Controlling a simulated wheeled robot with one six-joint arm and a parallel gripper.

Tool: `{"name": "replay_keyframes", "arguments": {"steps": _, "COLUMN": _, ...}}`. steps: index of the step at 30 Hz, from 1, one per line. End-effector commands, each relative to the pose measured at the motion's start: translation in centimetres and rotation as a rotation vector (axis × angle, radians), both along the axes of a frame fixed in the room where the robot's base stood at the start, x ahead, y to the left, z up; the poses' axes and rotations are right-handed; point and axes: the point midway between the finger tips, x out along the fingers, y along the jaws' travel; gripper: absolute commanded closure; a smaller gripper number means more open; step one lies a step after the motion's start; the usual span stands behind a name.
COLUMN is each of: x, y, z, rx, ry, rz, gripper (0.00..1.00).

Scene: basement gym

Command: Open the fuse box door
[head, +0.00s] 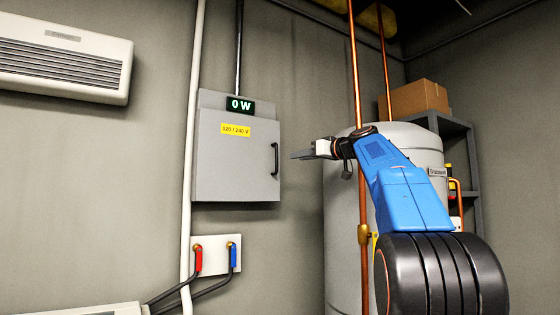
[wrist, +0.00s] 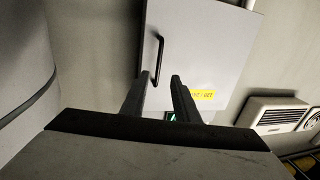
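The grey fuse box door (head: 235,165) is shut on the wall, with a black vertical handle (head: 275,160) at its right edge and a yellow label on its front. My gripper (head: 293,155) is a little to the right of the handle in the head view, its fingers pointing left toward the box. In the wrist view the door (wrist: 205,45) and handle (wrist: 157,55) show beyond the fingertips of my gripper (wrist: 160,77). The two fingers are spread with nothing between them. The handle appears near the left finger and apart from the gripper.
A large grey tank (head: 342,220) with copper pipes (head: 363,205) stands right of the box. A white pipe (head: 190,150) runs along the box's left side. A panel with red and blue valves (head: 217,254) is below. A white wall unit (head: 65,60) hangs at left.

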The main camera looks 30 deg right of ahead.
Motion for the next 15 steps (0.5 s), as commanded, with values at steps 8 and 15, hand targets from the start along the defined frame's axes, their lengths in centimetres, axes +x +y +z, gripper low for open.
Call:
{"name": "replay_keyframes", "arguments": {"steps": 8, "x": 2.7, "y": 0.4, "z": 0.2, "rx": -0.003, "ry": -0.007, "rz": 0.002, "gripper": 0.72}}
{"name": "replay_keyframes", "arguments": {"steps": 15, "x": 6.8, "y": 1.4, "z": 0.2, "rx": -0.005, "ry": -0.006, "rz": 0.003, "gripper": 0.72}}
